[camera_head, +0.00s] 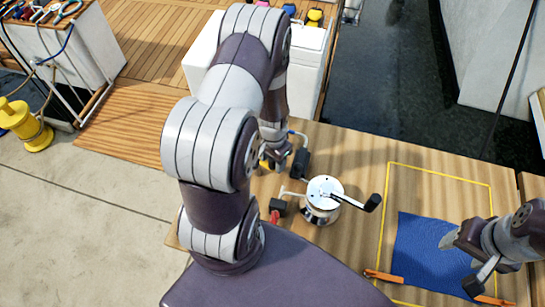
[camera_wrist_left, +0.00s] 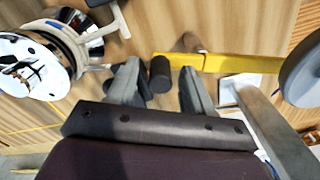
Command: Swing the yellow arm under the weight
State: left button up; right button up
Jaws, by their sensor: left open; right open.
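The yellow arm (camera_wrist_left: 225,63) lies across the upper right of the left wrist view, with a dark upright cylinder (camera_wrist_left: 160,74) at its left end. My left gripper (camera_wrist_left: 160,92) is open, with one finger on each side of this cylinder; I cannot tell whether they touch it. In the head view my left gripper (camera_head: 272,164) is low over the table, and only a bit of yellow shows beside it. A dark block (camera_head: 300,163) stands just right of it; I cannot tell whether it is the weight. My right gripper (camera_head: 466,264) is open above the blue cloth.
A silver winch (camera_head: 322,198) with a black-handled crank stands right of my left gripper. A small red-and-dark item (camera_head: 276,208) lies beside it. The blue cloth (camera_head: 425,250) lies inside a yellow outline, with an orange clip (camera_head: 384,276) at its edge. White bins (camera_head: 305,65) stand behind.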

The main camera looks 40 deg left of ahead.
pick_arm(q)
jog(key=shift+c, duration=0.4)
grip_shut()
jog(key=shift+w+a+n, duration=0.1)
jog(key=shift+w+n, duration=0.35)
jog(key=shift+n, duration=0.5)
jog(key=shift+w+a+n, duration=0.1)
jog(key=shift+w+n, duration=0.35)
jog(key=shift+n, duration=0.5)
jog(key=shift+o, duration=0.4)
grip_release()
notch_tip(320, 180, up, 13)
jog(key=b, duration=0.1)
jog(key=shift+f+b, duration=0.15)
jog(key=shift+b, duration=0.2)
